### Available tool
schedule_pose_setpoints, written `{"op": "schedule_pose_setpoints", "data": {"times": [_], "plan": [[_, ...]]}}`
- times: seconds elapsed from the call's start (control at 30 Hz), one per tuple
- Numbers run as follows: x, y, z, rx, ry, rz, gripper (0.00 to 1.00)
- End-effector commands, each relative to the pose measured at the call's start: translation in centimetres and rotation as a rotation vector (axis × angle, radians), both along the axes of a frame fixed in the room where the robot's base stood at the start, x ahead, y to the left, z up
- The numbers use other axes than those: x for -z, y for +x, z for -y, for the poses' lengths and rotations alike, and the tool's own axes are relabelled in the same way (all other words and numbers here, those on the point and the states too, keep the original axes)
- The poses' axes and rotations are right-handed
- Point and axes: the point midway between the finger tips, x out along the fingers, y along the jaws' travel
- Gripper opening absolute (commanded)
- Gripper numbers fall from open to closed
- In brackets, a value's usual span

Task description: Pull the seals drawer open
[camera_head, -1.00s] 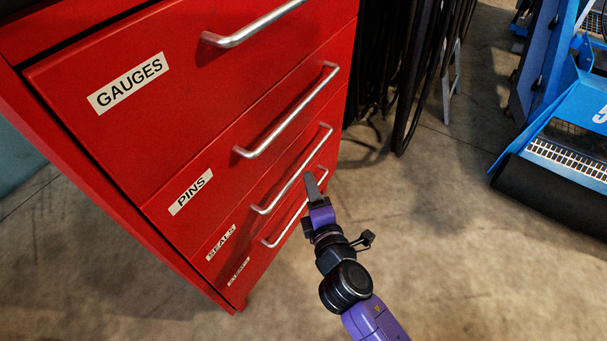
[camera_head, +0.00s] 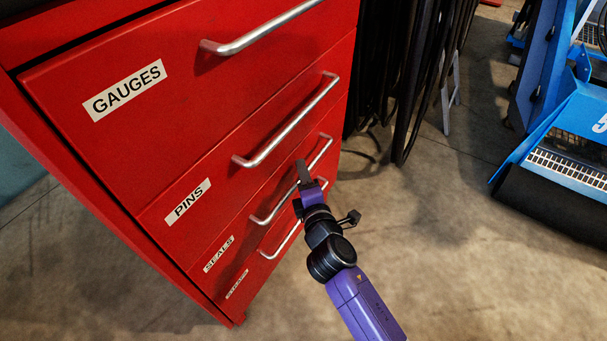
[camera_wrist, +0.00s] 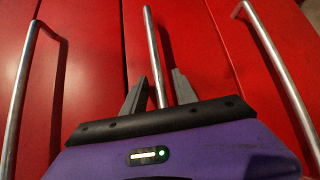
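The seals drawer, labelled SEALS (camera_head: 219,254), is in the red cabinet below the PINS drawer. Its front looks flush with its neighbours. Its silver bar handle (camera_head: 262,219) runs up to the right, partly hidden by my gripper. My gripper (camera_head: 304,172) is at the middle to upper part of this handle. In the wrist view, the two dark fingers of my gripper (camera_wrist: 160,75) stand apart on either side of a silver bar (camera_wrist: 150,35), with a narrow gap visible on each side. No label shows in the wrist view.
The PINS handle (camera_head: 286,120) is just above, and the lowest drawer's handle (camera_head: 268,252) is just below. Black hanging hoses (camera_head: 405,85) are behind the cabinet. A blue machine (camera_head: 560,125) stands at the right. The concrete floor (camera_head: 430,260) in front is clear.

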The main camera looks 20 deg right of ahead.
Motion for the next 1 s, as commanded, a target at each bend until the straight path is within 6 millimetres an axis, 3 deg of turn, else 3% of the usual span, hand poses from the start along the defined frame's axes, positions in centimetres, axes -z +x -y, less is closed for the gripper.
{"op": "schedule_pose_setpoints", "data": {"times": [0.03,0.17,0.2,1.0], "plan": [[0.00,-0.01,0.00,0.000,0.000,0.000,0.26],[0.01,-0.02,0.00,0.000,0.000,0.000,0.01],[0.01,-0.03,-0.01,0.000,0.000,0.000,0.00],[0.05,-0.06,-0.03,-0.001,0.000,-0.001,0.00]]}}
